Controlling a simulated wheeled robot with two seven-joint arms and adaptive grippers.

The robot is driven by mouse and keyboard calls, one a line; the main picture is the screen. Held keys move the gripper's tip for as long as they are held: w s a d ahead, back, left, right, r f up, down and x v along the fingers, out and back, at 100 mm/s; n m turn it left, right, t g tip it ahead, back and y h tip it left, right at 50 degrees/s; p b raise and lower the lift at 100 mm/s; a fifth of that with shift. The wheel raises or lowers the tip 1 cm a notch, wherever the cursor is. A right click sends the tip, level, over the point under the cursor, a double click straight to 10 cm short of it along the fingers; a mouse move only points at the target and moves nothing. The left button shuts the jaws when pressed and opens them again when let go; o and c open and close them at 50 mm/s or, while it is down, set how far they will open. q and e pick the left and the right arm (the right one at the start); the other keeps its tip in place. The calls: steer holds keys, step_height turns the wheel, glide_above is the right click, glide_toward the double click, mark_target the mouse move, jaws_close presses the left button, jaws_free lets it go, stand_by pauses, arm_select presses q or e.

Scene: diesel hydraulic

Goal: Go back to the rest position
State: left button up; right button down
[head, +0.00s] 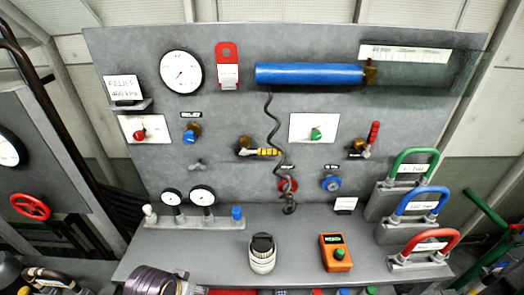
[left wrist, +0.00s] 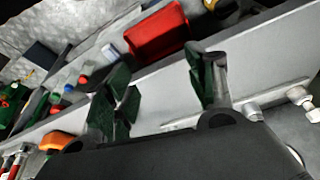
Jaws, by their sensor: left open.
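My left gripper (left wrist: 161,72) shows in the left wrist view. Its two dark green fingers stand well apart with nothing between them. Beyond the fingers are a grey ledge (left wrist: 230,52) and a red box (left wrist: 158,32). I cannot make out either gripper in the head view, and my right gripper shows in neither view.
In the head view a grey panel (head: 230,140) carries a blue cylinder (head: 308,74), gauges and valves. Pale metal fittings (left wrist: 250,108) lie right of the fingers.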

arm_select(q)
steer(key=s+a+f+g+b, duration=0.1)
steer(key=s+f, duration=0.2)
steer(key=f, duration=1.6)
steer(key=s+a+f+b, duration=0.1)
steer(key=s+f, duration=0.1)
steer(key=f, duration=1.7)
steer(key=s+a+f+b, duration=0.1)
steer(key=s+a+f, duration=0.1)
steer(key=s+f, duration=0.7)
steer(key=s+a+f+g+b, duration=0.1)
steer(key=s+a+f, duration=0.1)
steer(key=s+f, duration=0.8)
steer(key=shift+s+g+y, duration=0.3)
steer(key=shift+s+y, duration=0.1)
steer(key=shift+s, duration=0.75)
